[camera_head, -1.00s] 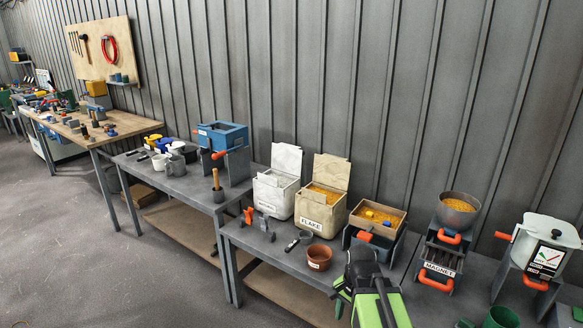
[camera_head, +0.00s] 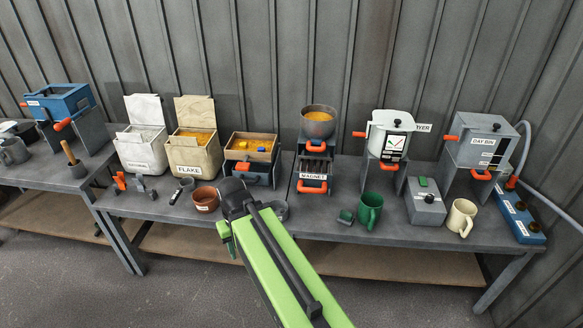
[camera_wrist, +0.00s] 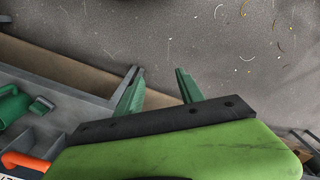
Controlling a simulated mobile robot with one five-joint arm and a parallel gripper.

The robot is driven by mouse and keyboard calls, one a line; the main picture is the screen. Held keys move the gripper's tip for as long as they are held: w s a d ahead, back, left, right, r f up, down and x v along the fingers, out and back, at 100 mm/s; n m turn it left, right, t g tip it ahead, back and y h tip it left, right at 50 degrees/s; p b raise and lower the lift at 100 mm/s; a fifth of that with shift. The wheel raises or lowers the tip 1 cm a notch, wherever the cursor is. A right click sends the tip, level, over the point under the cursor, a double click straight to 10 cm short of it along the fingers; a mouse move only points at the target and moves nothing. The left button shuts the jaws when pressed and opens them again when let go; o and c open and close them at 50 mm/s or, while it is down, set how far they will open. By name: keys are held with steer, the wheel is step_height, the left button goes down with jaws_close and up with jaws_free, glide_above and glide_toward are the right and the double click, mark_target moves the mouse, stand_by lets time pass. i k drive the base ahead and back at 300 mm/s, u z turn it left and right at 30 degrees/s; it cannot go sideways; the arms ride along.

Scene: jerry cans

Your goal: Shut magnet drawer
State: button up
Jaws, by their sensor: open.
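The magnet unit (camera_head: 314,168) stands on the grey bench under a bowl of orange grains. Its drawer front (camera_head: 313,177) bears a MAGNET label and an orange handle (camera_head: 312,187) on the bench-front side. Another orange handle (camera_head: 315,147) sits above it. How far the drawer is out is hard to tell. An orange handle (camera_wrist: 24,161) shows at the lower left of the wrist view, apart from my fingers. My gripper (camera_wrist: 158,86) is open and empty, its green fingers over the bench's front edge and floor. In the head view my arm covers most of it, left of the magnet unit.
Right of the magnet unit are a green mug (camera_head: 370,210), a white dryer (camera_head: 390,137), a grey box (camera_head: 425,203), a cream mug (camera_head: 461,217) and the day bin (camera_head: 482,145). A wooden tray box (camera_head: 252,147) and a terracotta pot (camera_head: 205,199) stand to its left.

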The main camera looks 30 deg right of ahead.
mark_target(314, 167)
steer(key=u, duration=4.75)
steer(key=i, duration=0.1)
steer(key=z, duration=3)
steer(key=i, duration=0.5)
steer(key=z, duration=1.15)
